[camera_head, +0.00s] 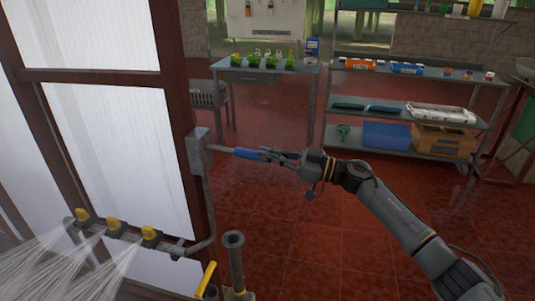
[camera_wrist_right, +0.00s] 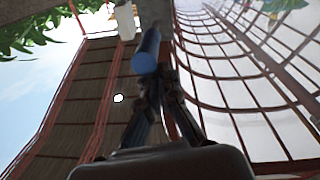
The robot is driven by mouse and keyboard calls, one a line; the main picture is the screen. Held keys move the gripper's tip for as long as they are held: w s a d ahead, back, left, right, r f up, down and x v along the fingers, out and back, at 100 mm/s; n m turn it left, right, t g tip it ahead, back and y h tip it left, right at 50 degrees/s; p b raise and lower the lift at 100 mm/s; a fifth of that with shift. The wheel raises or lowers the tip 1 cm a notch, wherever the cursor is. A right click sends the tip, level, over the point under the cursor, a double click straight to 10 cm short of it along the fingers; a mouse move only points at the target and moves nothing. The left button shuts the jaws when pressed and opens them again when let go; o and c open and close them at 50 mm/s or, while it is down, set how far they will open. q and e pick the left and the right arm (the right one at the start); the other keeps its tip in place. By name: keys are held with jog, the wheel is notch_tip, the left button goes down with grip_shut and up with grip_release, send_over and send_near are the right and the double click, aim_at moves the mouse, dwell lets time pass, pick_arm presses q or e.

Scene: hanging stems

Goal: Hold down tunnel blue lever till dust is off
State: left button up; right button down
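The blue lever (camera_head: 244,153) sticks out to the right from a grey box on the post, nearly level and tipped slightly down at its free end. In the right wrist view its blue grip (camera_wrist_right: 147,52) lies just beyond my fingertips, its round end toward me. My right gripper (camera_head: 264,154) is at the free end of the lever. In the wrist view the fingers (camera_wrist_right: 160,78) come close together and look shut, with nothing clearly between them. Whether they touch the lever is hard to tell. My left gripper is not in view. No dust can be made out.
Spray fans out from yellow nozzles (camera_head: 149,233) on a grey pipe at lower left. A grey lever box (camera_head: 199,151) sits by the dark red frame. A potted-plant table (camera_head: 265,75) and a shelf rack (camera_head: 400,106) stand behind. Red floor at centre is open.

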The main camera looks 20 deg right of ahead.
pick_arm(q)
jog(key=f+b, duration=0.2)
jog(key=b, duration=0.1)
pick_arm(e)
jog(key=r+v, duration=0.1)
jog(key=v, duration=0.9)
jog(key=shift+d, duration=0.2)
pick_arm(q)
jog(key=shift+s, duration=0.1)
pick_arm(e)
jog(key=shift+s, duration=0.1)
